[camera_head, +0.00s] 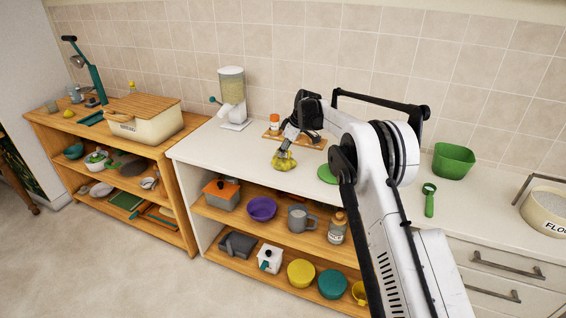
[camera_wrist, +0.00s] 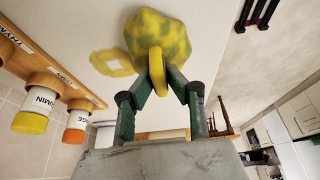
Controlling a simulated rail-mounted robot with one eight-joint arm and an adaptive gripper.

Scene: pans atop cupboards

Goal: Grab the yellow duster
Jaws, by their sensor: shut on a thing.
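The yellow duster (camera_head: 284,161) is at my gripper's tip above the white counter (camera_head: 222,148), near its front edge. In the wrist view the duster (camera_wrist: 158,38) has a mottled yellow and grey-green fluffy head and a plain yellow handle (camera_wrist: 157,75). My gripper (camera_wrist: 158,82) is shut on the handle, with one finger on each side. In the head view my gripper (camera_head: 287,146) points down, with the duster's head below it. A yellowish patch (camera_wrist: 112,63) shows on the white surface beside the duster in the wrist view. I cannot tell whether the head touches the counter.
A wooden spice rack (camera_head: 309,141) with jars stands behind my gripper; it also shows in the wrist view (camera_wrist: 45,78). A dispenser (camera_head: 233,98) stands at the back left. A green disc (camera_head: 327,175) and a green tub (camera_head: 453,161) are to the right. Open shelves (camera_head: 240,220) hold pots and bowls below.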

